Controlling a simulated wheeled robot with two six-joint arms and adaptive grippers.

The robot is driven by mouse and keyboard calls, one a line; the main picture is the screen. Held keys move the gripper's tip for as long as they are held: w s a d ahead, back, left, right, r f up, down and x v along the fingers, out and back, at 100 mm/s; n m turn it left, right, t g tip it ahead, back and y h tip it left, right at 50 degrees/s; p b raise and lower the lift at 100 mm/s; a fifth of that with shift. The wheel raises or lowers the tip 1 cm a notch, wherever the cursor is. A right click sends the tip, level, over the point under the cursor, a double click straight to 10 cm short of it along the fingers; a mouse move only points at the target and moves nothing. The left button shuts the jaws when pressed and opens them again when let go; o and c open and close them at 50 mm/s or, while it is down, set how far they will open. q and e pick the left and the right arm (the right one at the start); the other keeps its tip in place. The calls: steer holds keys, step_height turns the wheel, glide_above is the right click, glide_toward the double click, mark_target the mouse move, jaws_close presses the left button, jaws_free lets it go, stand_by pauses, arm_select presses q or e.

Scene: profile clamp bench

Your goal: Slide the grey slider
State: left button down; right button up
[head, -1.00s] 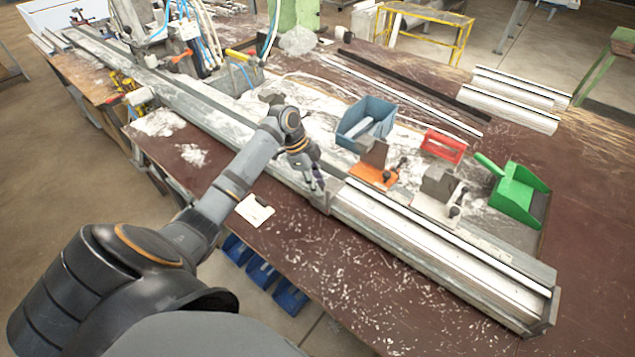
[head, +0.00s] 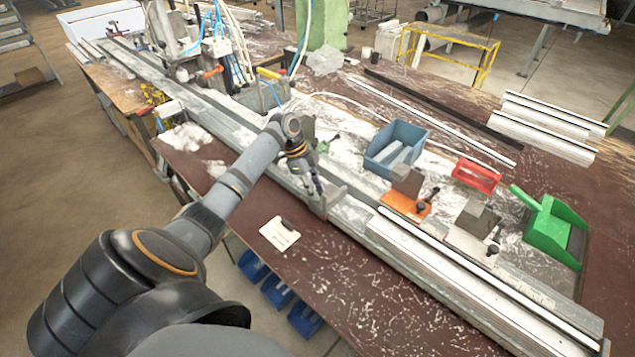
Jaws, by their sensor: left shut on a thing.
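The grey slider (head: 322,206) is a small metal block that sits across the long grey rail (head: 226,122), near the middle of the head view. My left gripper (head: 317,188) comes down on it from above and is shut on it; the fingertips are partly hidden against the block. The pale aluminium profile (head: 450,268) lies along the right part of the rail. A short gap of bare rail shows between the slider and the near end of this profile. My right gripper is not in view.
Behind the rail stand an orange clamp (head: 403,205), a grey clamp block (head: 477,221), a blue bin (head: 396,148), a red tray (head: 476,175) and a green dustpan (head: 553,229). A paper tag (head: 279,234) lies in front of the rail. The brown front tabletop is mostly clear.

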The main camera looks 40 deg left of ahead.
arm_select(q)
steer(key=c, duration=1.5)
jaws_free()
steer(key=shift+a, duration=0.1)
steer(key=shift+o, duration=2)
steer(key=shift+a+r, duration=0.1)
steer(key=shift+r, duration=0.25)
steer(key=v, duration=1.1)
steer(key=shift+r, duration=0.15)
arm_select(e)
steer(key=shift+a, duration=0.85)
